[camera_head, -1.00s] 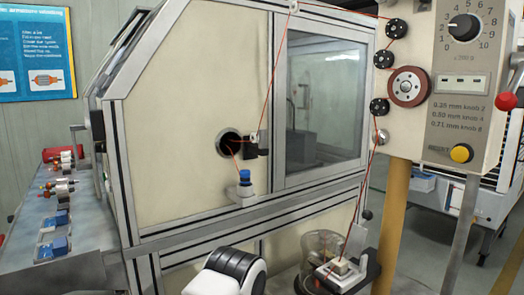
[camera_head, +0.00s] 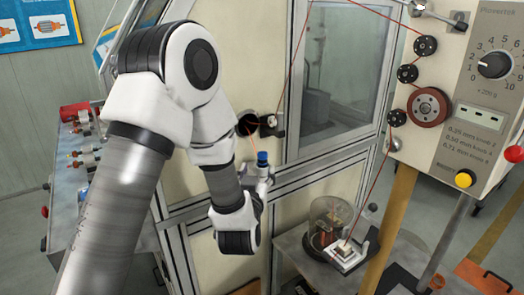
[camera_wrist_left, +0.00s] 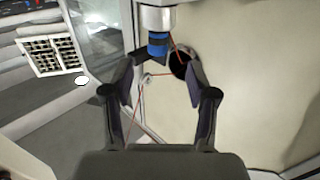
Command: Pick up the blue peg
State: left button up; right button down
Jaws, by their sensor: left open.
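The blue peg (camera_head: 262,157) stands on a small metal holder on the front of the cream machine cabinet, just below its round dark hole. In the left wrist view the blue peg (camera_wrist_left: 157,45) shows at the top centre, under its metal holder (camera_wrist_left: 155,18). My left gripper (camera_wrist_left: 163,73) is open and empty, with its fingertips spread to either side of the line to the peg; the exact gap in depth cannot be told. In the head view my left gripper (camera_head: 262,182) is by the holder, partly hidden behind my wrist. My right gripper is not in view.
An orange-red wire (camera_head: 252,145) runs from the dark hole (camera_head: 247,124) to the peg area. A small dark guide (camera_head: 270,124) sticks out beside the hole. The control panel (camera_head: 480,100) with pulleys stands at right. A glass-covered device (camera_head: 330,218) stands on the lower table.

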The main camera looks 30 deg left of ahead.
aim_at(262, 159)
pick_arm(q)
jog(key=p+x, duration=0.3)
jog(key=x, duration=0.5)
jog(key=shift+d, duration=0.1)
jog(key=shift+w+f, duration=0.1)
jog(key=shift+c, duration=0.7)
grip_shut()
